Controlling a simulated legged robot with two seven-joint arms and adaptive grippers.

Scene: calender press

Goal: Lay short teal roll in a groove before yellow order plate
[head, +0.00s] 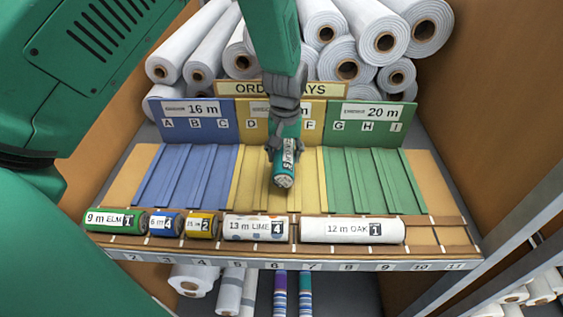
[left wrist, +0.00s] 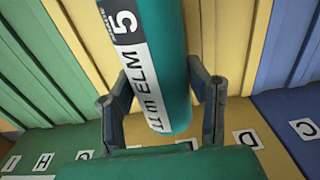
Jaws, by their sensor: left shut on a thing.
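The short teal roll (head: 284,176) has a white label, read as "11 m ELM 5" in the left wrist view (left wrist: 172,60). My left gripper (head: 286,153) is shut on it, with a finger on each side in the left wrist view (left wrist: 163,108). The roll is tilted, its near end pointing down over the yellow grooved section (head: 247,188). I cannot tell whether it touches the grooves. The yellow order plate (head: 253,112) stands behind, partly hidden by my arm and gripper. My right gripper is not in view.
Blue grooves (head: 187,178) and green grooves (head: 370,180) flank the yellow ones. Several labelled rolls lie in the front rack, including the 13 m LIME (head: 250,228) and 12 m OAK (head: 345,230). White rolls (head: 325,38) are stacked behind. Brown side walls (head: 462,95) enclose the shelf.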

